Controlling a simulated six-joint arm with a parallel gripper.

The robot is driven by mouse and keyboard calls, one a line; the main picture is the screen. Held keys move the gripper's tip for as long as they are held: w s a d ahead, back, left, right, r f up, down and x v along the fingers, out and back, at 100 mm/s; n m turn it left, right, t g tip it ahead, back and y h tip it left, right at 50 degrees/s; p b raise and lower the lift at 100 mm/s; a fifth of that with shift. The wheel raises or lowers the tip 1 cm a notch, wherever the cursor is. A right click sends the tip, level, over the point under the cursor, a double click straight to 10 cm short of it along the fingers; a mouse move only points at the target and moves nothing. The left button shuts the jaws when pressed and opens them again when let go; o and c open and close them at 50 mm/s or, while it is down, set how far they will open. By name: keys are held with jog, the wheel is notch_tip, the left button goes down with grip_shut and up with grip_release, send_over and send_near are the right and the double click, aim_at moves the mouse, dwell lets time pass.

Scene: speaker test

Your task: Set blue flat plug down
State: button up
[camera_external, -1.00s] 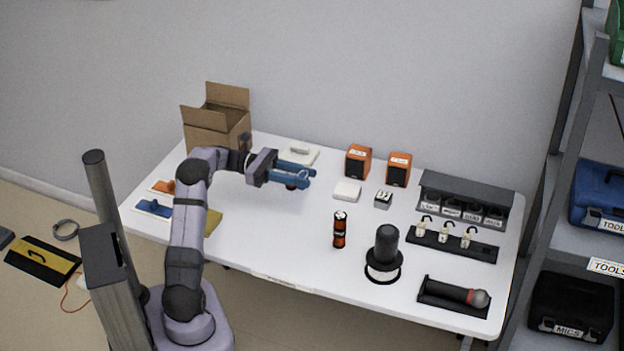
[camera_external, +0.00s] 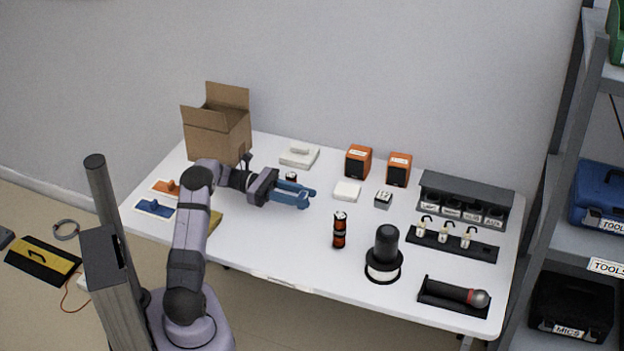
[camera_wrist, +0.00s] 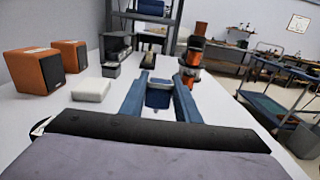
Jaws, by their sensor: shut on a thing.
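My gripper (camera_external: 295,193) is low over the left middle of the white table, its blue fingers pointing right. In the wrist view my gripper (camera_wrist: 160,95) is shut on a small blue piece, the blue flat plug (camera_wrist: 158,93), which sits between the fingers. In the external view the plug cannot be told apart from the blue fingers. I cannot tell whether it touches the table. A blue plate (camera_external: 155,208) and an orange one (camera_external: 165,187) lie at the table's left end.
A small dark can (camera_external: 291,176) stands just behind my gripper. A white box (camera_external: 347,191), orange speakers (camera_external: 358,161), an orange-black cylinder (camera_external: 339,230) and a black cylinder (camera_external: 386,248) stand to the right. The table front of my gripper is clear.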

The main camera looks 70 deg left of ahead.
jog(key=shift+f, duration=1.45)
jog(key=o, duration=1)
jog(key=shift+f, duration=0.15)
jog(key=shift+a+r, duration=0.1)
jog(key=shift+r, duration=0.1)
jog(key=v, duration=1.2)
